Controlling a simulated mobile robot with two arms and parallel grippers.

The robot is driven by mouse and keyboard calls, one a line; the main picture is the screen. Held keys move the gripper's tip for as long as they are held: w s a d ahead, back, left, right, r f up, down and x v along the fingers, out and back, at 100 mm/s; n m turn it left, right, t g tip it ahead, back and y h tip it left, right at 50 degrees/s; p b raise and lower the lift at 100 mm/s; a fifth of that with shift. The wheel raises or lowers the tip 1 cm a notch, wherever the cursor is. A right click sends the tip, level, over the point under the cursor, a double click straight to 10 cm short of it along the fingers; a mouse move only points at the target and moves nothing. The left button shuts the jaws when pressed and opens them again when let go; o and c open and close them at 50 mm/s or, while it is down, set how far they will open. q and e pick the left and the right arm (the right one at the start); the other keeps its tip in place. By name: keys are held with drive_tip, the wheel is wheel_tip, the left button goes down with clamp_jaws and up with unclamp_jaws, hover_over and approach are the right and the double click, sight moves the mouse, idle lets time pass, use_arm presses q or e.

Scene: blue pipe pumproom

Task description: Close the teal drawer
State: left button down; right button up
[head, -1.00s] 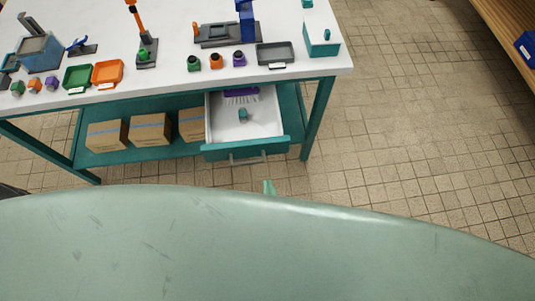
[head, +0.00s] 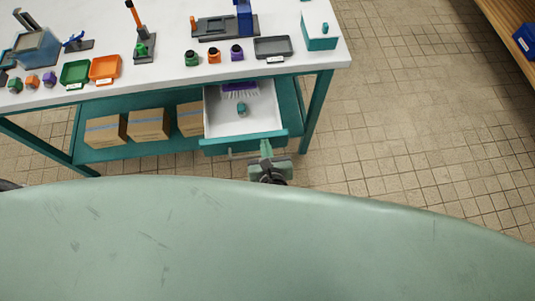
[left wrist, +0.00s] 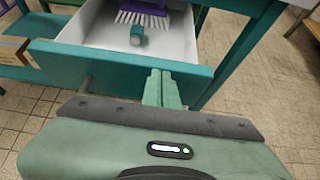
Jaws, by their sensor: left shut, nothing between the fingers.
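The teal drawer (head: 222,146) under the white workbench is pulled out, and its pale inside shows. A purple brush (head: 240,90) and a small teal object (head: 241,109) lie in it. My left gripper (head: 266,148) is shut and empty at the drawer's front, by the right part of its handle (head: 243,153). In the left wrist view, the closed fingers (left wrist: 161,88) stand against or just before the teal front panel (left wrist: 110,72); I cannot tell whether they touch. My right gripper is not in view.
Cardboard boxes (head: 148,125) stand on the teal shelf left of the drawer. Trays, small bottles and tools cover the white benchtop (head: 160,75). A bench leg (head: 316,112) stands right of the drawer. Tiled floor (head: 400,120) is clear on the right.

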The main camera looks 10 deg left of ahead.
use_arm(q)
drive_tip(key=shift+w, duration=0.15)
drive_tip(key=w, duration=0.2)
drive_tip(key=w+a+p, duration=0.1)
drive_tip(key=w, duration=0.1)
drive_tip(key=w+a+p, duration=0.1)
drive_tip(key=w, duration=0.2)
drive_tip(key=shift+a+r, duration=0.1)
drive_tip(key=shift+r, duration=0.2)
drive_tip(key=w+a, duration=0.1)
drive_tip(key=w, duration=0.2)
drive_tip(key=w+a, duration=0.1)
drive_tip(key=w, duration=0.2)
drive_tip(key=w+p, duration=0.1)
drive_tip(key=w, duration=0.2)
drive_tip(key=shift+w+a+f, duration=0.3)
drive_tip(key=shift+w+a, duration=0.1)
drive_tip(key=shift+s, duration=0.1)
